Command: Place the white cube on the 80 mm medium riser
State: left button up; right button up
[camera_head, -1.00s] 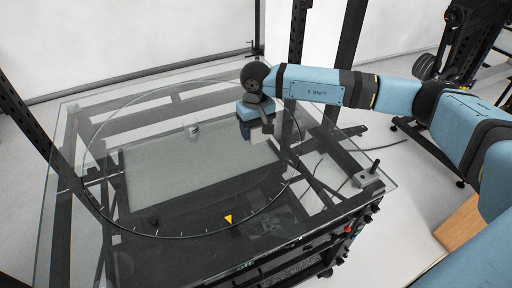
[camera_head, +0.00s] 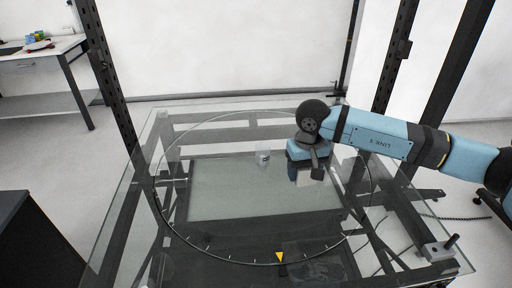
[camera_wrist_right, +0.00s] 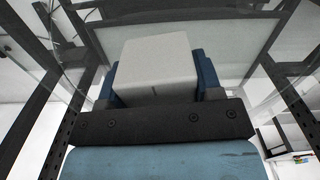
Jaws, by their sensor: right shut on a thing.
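My right gripper (camera_head: 307,174) is over the back right part of the glass turntable, pointing down. In the right wrist view the gripper (camera_wrist_right: 157,85) is shut on the white cube (camera_wrist_right: 158,62), which sits between the two blue fingers. In the head view the cube is mostly hidden by the gripper. A small clear piece with a pale label (camera_head: 263,158) stands on the glass left of the gripper, apart from it. It may be a riser, but its size cannot be read. My left gripper is in neither view.
The glass tabletop (camera_head: 130,205) carries a round scale with a yellow triangle marker (camera_head: 280,257) at the front. A dark clamp (camera_head: 440,249) stands at the front right corner. Dark uprights rise around the table. A side table (camera_head: 45,55) with small coloured items stands at far left.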

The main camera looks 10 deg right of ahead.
aim_at(263, 146)
jog(key=l+u, duration=0.15)
jog(key=u, duration=0.2)
jog(key=l+u, duration=0.2)
jog(key=u, duration=0.2)
jog(key=l+u, duration=0.15)
jog(key=u, duration=0.2)
jog(key=k, duration=0.05)
